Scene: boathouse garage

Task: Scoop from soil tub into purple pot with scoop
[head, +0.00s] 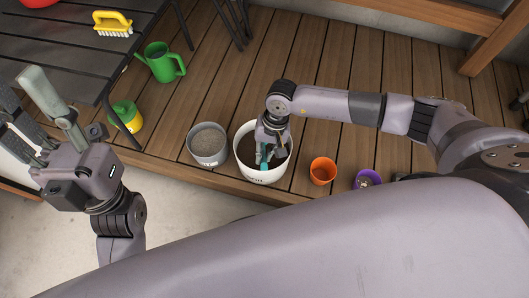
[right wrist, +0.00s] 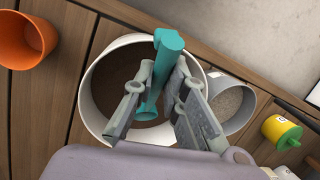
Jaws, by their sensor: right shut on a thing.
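The white soil tub (head: 245,172) stands on the wooden deck in the head view, with dark soil inside; its rim also shows in the right wrist view (right wrist: 92,122). My right gripper (head: 268,150) points down into the tub, shut on the teal scoop (right wrist: 168,55). The scoop's lower end is down in the tub, largely hidden by the fingers, so its load cannot be seen. The purple pot (head: 359,181) stands right of the tub, partly hidden behind my arm, with something small and pale inside. My left gripper (head: 32,118) is open and empty at the far left.
An orange pot (head: 322,171) stands between tub and purple pot. A grey tub (head: 207,160) of pale grit is close left of the soil tub. A green watering can (head: 160,64), a yellow-green bottle (head: 127,117) and a dark table (head: 75,50) with a yellow brush (head: 113,24) are left.

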